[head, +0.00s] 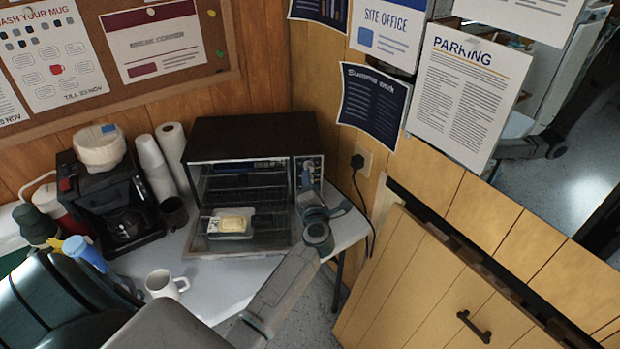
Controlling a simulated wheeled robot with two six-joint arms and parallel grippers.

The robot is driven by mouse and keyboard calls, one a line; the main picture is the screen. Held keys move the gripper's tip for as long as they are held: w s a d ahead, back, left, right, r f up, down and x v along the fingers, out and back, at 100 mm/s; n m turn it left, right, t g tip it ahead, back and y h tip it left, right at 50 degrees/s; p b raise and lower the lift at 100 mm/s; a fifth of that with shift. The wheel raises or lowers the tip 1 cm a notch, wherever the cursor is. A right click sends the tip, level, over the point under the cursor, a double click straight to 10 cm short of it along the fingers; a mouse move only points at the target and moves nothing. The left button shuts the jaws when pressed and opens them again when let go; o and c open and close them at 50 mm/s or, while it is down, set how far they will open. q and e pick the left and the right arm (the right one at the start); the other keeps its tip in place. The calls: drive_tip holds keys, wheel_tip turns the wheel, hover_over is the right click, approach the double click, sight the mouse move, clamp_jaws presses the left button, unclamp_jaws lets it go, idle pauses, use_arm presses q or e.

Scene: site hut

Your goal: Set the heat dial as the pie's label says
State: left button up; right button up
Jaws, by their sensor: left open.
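A black toaster oven (245,130) stands on the table with its glass door lowered. The pie (236,223), pale yellow, sits in a tray at the oven's front. A small whitish patch at its left may be the label, but I cannot read it. The oven's control panel (315,164) is on its right side. My left gripper (307,182) is open in front of this panel and covers part of it. I cannot tell which dial is the heat dial, its setting, or whether the gripper touches it. My right gripper is not in view.
A white mug (160,284) stands on the white table (205,296) in front of the oven. A black coffee machine (107,200), stacked cups (155,165) and a paper roll (173,150) stand left of the oven. A cable hangs from a wall plug (357,163) at its right.

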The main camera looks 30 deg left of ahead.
use_arm(q)
drive_tip(key=b+v, duration=0.1)
drive_tip(key=v, duration=0.5)
idle(0.3)
